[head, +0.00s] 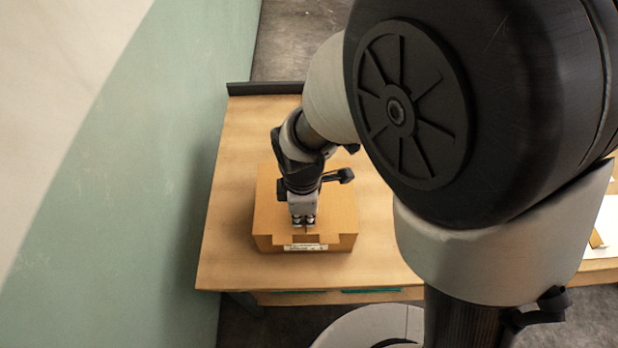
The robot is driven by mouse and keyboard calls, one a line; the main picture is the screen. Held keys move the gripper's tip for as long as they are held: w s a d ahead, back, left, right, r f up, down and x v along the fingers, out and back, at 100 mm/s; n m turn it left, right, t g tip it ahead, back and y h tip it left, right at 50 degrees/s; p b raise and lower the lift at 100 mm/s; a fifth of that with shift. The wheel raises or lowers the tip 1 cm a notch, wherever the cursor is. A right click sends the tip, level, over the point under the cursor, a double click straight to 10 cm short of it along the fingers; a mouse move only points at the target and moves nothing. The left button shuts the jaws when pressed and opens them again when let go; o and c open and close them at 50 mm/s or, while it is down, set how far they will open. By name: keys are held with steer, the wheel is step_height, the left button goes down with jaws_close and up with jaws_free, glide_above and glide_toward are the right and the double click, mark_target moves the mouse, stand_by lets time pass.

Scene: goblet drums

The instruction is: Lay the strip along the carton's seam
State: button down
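A brown carton (339,214) stands on the wooden table, with a notch in its front edge and a white label (306,247) on its front face. My gripper (304,221) points down over the carton, close above its top near the front edge. Its fingertips look close together. The view is too small to tell whether they hold anything or touch the carton. I cannot make out the strip, and the carton's seam is not clear under my gripper.
The wooden table (228,242) has a dark raised edge (262,88) at the back. A green wall (165,150) runs close along its left side. At the far right, a white item with a brown piece (597,239) shows partly behind my arm. The table left of the carton is bare.

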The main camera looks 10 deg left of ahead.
steer(key=c, duration=1.7)
jaws_free()
steer(key=shift+r, duration=0.1)
step_height(320, 180, up, 11)
steer(key=s+d+r+m+t, duration=0.1)
steer(key=s+d+r+m, duration=0.1)
steer(key=d+m, duration=0.5)
steer(key=s+d+r+m+t, duration=0.2)
steer(key=s+d+r+m, duration=0.1)
steer(key=d+m, duration=0.3)
steer(key=s+d+r+m+t, duration=0.1)
steer(key=s+d+r+m, duration=0.1)
steer(key=d+r+m, duration=0.3)
steer(key=shift+s+d+m+t, duration=0.15)
steer(key=shift+d+m, duration=0.5)
steer(key=shift+d, duration=0.5)
steer(key=shift+s+d+m+t, duration=0.15)
steer(key=shift+d+m, duration=0.5)
steer(key=shift+d, duration=0.45)
